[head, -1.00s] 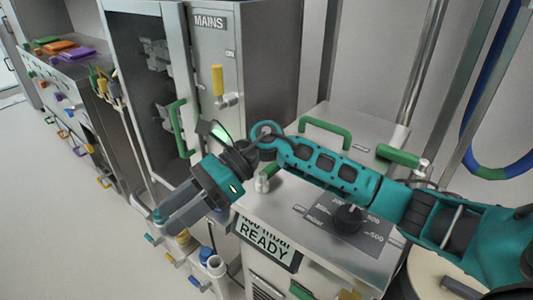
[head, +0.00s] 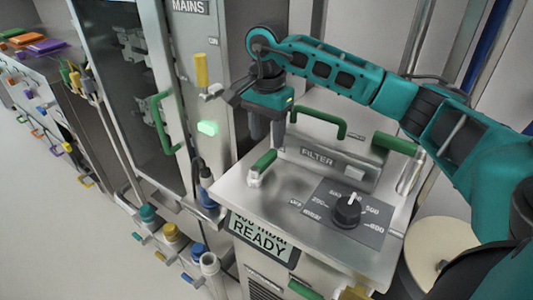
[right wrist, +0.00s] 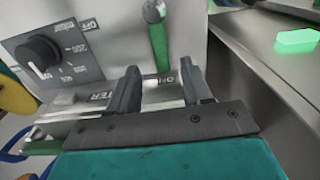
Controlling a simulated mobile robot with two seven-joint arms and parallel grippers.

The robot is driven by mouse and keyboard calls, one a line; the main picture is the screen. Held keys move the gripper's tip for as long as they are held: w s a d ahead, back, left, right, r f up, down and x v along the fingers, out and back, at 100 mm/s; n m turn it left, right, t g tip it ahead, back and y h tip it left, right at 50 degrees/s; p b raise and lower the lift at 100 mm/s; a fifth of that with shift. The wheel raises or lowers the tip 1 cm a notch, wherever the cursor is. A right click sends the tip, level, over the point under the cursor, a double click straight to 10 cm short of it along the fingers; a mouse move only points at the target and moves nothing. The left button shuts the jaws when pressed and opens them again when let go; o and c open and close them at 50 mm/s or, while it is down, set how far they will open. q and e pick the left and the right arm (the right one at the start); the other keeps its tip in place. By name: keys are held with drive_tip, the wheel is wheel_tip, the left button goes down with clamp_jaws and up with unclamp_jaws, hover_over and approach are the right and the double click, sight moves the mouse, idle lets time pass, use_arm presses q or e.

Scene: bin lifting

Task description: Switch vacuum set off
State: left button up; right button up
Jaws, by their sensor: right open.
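The vacuum set (head: 235,190) is a grey metal cabinet with a black dial (head: 346,210) and a panel reading "READY" (head: 262,240). A short green-handled lever (head: 264,161) with a pale pivot stands at the left of its top. In the right wrist view the lever (right wrist: 159,46) shows just beyond the fingers, roughly in line with the gap between them, with lettering near it. My right gripper (head: 267,130) is open, empty and points down, behind the lever in the head view. In the right wrist view the gripper (right wrist: 158,76) shows both fingers apart. My left gripper is not in view.
A FILTER housing (head: 325,168) with a green handle (head: 317,122) is close right of the gripper. A MAINS cabinet (head: 222,70) with a yellow handle (head: 202,70) and lit green lamp (head: 207,128) stands at left. Another green handle (head: 395,143) is at right.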

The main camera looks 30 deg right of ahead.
sight(267, 156)
wheel_tip(267, 156, down, 6)
drive_tip(key=shift+f, duration=0.15)
idle(0.3)
clamp_jaws()
idle(0.5)
